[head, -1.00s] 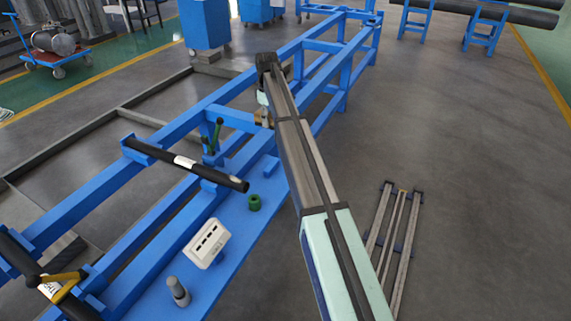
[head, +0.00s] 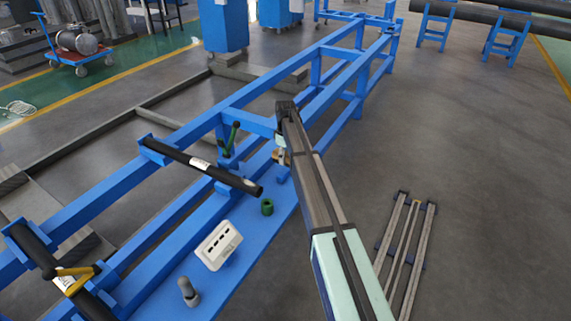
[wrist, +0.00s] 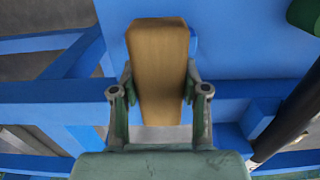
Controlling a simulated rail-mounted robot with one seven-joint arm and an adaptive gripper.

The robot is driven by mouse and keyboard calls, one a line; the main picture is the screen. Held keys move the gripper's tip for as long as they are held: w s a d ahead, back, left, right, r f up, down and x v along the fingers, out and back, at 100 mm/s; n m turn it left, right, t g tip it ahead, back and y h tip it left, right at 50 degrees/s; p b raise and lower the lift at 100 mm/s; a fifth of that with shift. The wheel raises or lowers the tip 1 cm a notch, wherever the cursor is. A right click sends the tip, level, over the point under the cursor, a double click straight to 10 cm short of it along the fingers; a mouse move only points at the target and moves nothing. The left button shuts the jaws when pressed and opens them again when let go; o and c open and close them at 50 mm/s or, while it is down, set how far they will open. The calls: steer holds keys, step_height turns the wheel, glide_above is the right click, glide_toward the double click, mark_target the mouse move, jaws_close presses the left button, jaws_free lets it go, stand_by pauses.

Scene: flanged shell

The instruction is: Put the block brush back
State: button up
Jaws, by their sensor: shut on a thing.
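The block brush (wrist: 158,60) shows as a tan wooden block in the wrist view, upright in the picture between the two fingers of my gripper (wrist: 160,82). The fingers press on its two long sides, so my gripper is shut on it. Its bristles are not visible from here. In the head view a small tan part of the brush (head: 284,158) shows below the end of my arm, over the blue frame (head: 262,172). My arm hides most of the gripper there. I cannot tell whether the brush touches the frame.
A black pipe (head: 205,166) with a white label lies across the frame, left of the gripper. A green ring (head: 267,207), a white box (head: 218,245) and a grey cylinder (head: 188,291) stand on the blue shelf.

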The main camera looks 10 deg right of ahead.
steer(key=shift+f, duration=1.85)
steer(key=shift+f, duration=0.15)
steer(key=o, duration=1.2)
step_height(320, 180, up, 12)
steer(key=shift+r, duration=0.2)
